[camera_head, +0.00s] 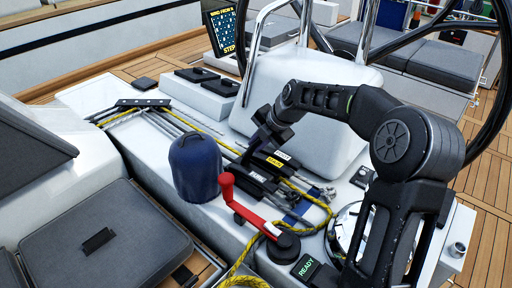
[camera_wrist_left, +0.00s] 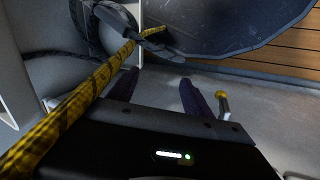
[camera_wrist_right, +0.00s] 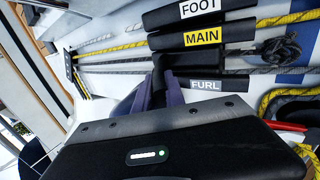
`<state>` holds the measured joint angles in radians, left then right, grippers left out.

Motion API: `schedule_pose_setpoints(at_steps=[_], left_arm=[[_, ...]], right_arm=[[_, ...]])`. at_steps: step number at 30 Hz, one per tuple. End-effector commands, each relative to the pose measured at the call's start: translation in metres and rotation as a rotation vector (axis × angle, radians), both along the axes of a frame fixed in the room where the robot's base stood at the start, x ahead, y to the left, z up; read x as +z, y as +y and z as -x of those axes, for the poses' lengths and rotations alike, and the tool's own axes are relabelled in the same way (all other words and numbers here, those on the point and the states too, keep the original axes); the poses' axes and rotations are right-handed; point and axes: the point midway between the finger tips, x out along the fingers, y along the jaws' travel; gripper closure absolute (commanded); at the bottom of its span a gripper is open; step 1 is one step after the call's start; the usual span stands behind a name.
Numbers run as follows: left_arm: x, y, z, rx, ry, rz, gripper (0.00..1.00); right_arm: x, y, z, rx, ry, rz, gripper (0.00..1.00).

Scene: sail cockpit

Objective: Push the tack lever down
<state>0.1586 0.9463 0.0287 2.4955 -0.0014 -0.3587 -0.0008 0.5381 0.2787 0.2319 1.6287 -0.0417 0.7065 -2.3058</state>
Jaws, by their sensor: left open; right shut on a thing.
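A row of black clutch levers lies on the white deck. In the right wrist view I read FOOT (camera_wrist_right: 198,9), MAIN (camera_wrist_right: 203,39) and FURL (camera_wrist_right: 206,84). No tack label is readable. My right gripper (camera_head: 250,153) is over the left end of this row. In its wrist view its fingers (camera_wrist_right: 158,92) are shut on a dark upright piece (camera_wrist_right: 160,68), apparently a raised lever, beside the FURL lever. Its label is not visible. My left gripper (camera_wrist_left: 158,92) is open and empty in its wrist view, and is outside the head view.
A blue-covered winch (camera_head: 195,166) and a red-handled crank (camera_head: 248,212) stand in front of the levers. Yellow rope (camera_head: 318,222) loops to the right. A white pod (camera_head: 318,100) stands behind. A yellow-black rope (camera_wrist_left: 70,105) crosses close to my left gripper.

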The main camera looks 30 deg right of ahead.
Motion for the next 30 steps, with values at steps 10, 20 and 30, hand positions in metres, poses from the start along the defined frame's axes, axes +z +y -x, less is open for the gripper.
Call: schedule_pose_setpoints(at_steps=[10,20,30], left_arm=[[0.001,0.0,0.0,0.0,0.0,0.0,0.41],[0.001,0.0,0.0,0.0,0.0,0.0,0.41],[-0.003,0.0,0.0,0.0,0.0,0.0,0.41]], right_arm=[[0.0,0.001,0.0,0.002,0.002,0.0,0.7],[0.001,0.0,0.0,0.001,0.002,0.0,0.64],[0.032,-0.007,0.017,-0.001,-0.002,0.003,0.64]])
